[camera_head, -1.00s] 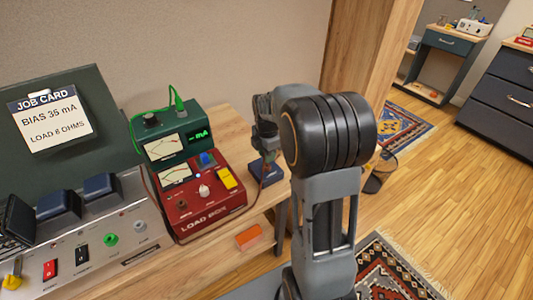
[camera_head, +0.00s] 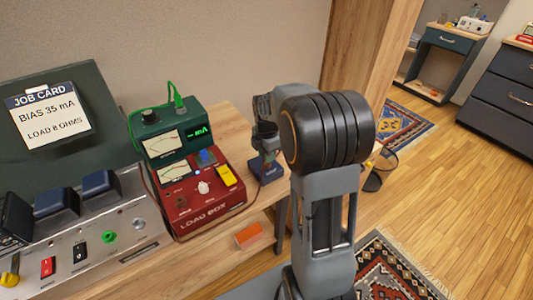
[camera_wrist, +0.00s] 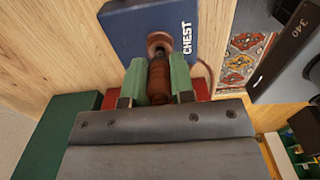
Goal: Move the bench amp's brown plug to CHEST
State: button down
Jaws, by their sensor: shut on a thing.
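The brown plug (camera_wrist: 158,80) is between the green fingertips of my gripper (camera_wrist: 160,82) in the wrist view. My gripper is shut on it. The plug's far end meets a round copper-coloured socket (camera_wrist: 160,42) on the blue block marked CHEST (camera_wrist: 135,28). How deep it sits cannot be told. In the head view my gripper (camera_head: 266,148) points down at the blue block (camera_head: 266,169) at the bench's right end. The bench amp (camera_head: 100,225) stands at the left, with a green jack and several switches on its front panel.
The red load box (camera_head: 205,200) and the green meter (camera_head: 172,130) with a green lead stand left of the block. An orange item (camera_head: 248,235) lies on the lower shelf. A patterned rug (camera_head: 400,275) covers floor at the right.

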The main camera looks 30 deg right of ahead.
jog(key=shift+f+b, duration=0.5)
jog(key=shift+f, duration=0.4)
dwell(0.6)
jog(key=c, duration=0.9)
grip_release()
jog(key=shift+r, duration=0.1)
notch_tip(320, 180, up, 14)
jog(key=shift+f+p, duration=0.2)
jog(key=shift+p, duration=0.75)
